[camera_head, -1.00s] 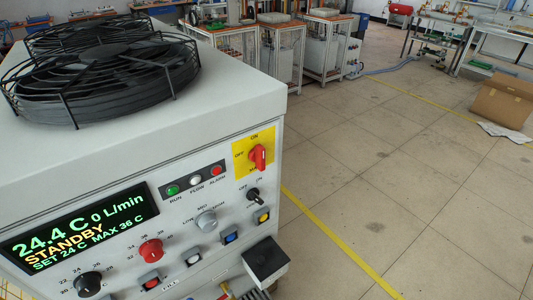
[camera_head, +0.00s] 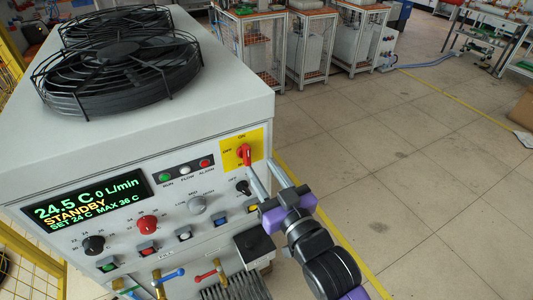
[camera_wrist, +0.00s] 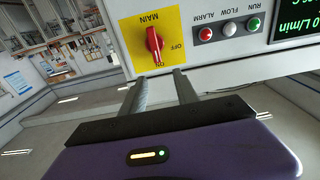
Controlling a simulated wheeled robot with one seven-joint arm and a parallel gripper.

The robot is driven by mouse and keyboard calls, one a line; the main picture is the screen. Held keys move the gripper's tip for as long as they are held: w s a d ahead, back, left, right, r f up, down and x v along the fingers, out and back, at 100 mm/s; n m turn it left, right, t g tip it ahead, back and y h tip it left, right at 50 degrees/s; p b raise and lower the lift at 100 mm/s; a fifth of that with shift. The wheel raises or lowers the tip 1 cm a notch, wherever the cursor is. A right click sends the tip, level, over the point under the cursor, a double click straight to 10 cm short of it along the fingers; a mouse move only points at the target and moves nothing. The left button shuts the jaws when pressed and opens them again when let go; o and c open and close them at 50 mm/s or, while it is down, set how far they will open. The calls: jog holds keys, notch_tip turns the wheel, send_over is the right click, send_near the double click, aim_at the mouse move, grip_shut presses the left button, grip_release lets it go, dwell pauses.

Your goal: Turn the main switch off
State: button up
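The main switch is a red rotary knob (camera_head: 246,154) on a yellow plate (camera_head: 228,159) at the upper right of the white cabinet's front. Its handle stands nearly upright, toward the ON label, with OFF to its left. My gripper (camera_head: 261,165) is in front of the panel, just right of and below the knob. In the wrist view the scene is upside down, and the red knob (camera_wrist: 152,42) lies beyond my gripper's fingertips (camera_wrist: 158,77). The fingers are apart with nothing between them. They appear clear of the knob, though the exact gap to the panel is hard to tell.
The cabinet's display (camera_head: 88,205) reads STANDBY. A smaller black switch (camera_head: 243,187) sits below the main switch, close to my fingers. A black box (camera_head: 254,245) juts out lower down. Floor to the right is free.

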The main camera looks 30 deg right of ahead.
aim_at(248, 153)
jog(key=shift+g, duration=0.3)
jog(key=shift+w+d+f+p, duration=0.1)
jog(key=shift+w+f+p, duration=0.15)
jog(key=shift+w, duration=1)
jog(key=shift+w+a+f+p, duration=0.1)
jog(key=shift+w+f+p, duration=0.2)
jog(key=shift+w, duration=1)
jog(key=shift+w+d+f+p, duration=0.1)
jog(key=shift+w+f+p, duration=0.15)
jog(key=shift+w, duration=1)
grip_shut()
